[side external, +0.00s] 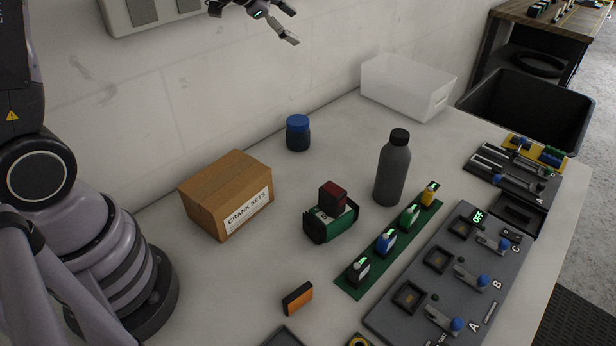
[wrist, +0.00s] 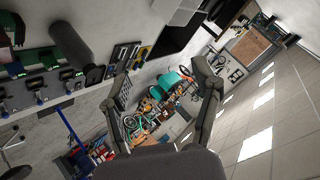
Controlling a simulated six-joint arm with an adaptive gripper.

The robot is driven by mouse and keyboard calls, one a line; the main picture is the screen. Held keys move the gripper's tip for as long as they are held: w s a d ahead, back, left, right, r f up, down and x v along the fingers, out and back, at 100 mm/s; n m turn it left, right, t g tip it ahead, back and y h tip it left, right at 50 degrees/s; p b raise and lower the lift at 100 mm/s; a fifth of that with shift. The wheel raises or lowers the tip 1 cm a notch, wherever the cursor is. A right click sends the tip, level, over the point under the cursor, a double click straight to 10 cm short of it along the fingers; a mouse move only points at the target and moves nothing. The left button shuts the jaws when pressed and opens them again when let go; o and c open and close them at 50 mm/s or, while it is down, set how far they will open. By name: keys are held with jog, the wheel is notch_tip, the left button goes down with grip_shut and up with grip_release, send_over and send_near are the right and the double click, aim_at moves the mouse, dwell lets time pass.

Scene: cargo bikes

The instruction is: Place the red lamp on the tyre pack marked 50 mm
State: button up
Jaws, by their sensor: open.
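A dark red block, which looks like the red lamp (side external: 333,196), sits upright on a green pack (side external: 340,228) in the middle of the table in the side external view. The pack has dark ends and a pale label, mostly hidden behind the block; I cannot read a size on it. My gripper (side external: 291,25) is open and empty, high above the back of the table near the wall, well apart from the lamp. In the wrist view my gripper (wrist: 161,70) has its fingers spread with nothing between them, pointing out across the room.
A cardboard box marked CRANK SETS (side external: 226,196) stands left of the pack. A grey bottle (side external: 392,170) and a green strip (side external: 346,284) with several small items stand right. An orange block (side external: 297,298) lies in front. A blue-lidded jar (side external: 298,134) and white bin (side external: 402,88) are behind.

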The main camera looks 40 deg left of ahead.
jog(key=s+a+r+n+g+y, duration=0.15)
jog(key=s+r+n, duration=0.25)
jog(key=s, duration=0.4)
jog(key=s+a+r+n+y, duration=0.2)
jog(key=s+r+n+y, duration=0.15)
jog(key=s, duration=0.45)
jog(key=s+d+f+n+g+h, duration=0.1)
jog(key=s+d, duration=0.1)
jog(key=s, duration=0.6)
jog(key=s+d+f+n+g+h, duration=0.1)
jog(key=s+d+g+h, duration=0.1)
jog(key=s, duration=0.6)
jog(key=shift+d+f+n, duration=0.15)
jog(key=shift+d+n, duration=0.2)
jog(key=shift+d, duration=0.4)
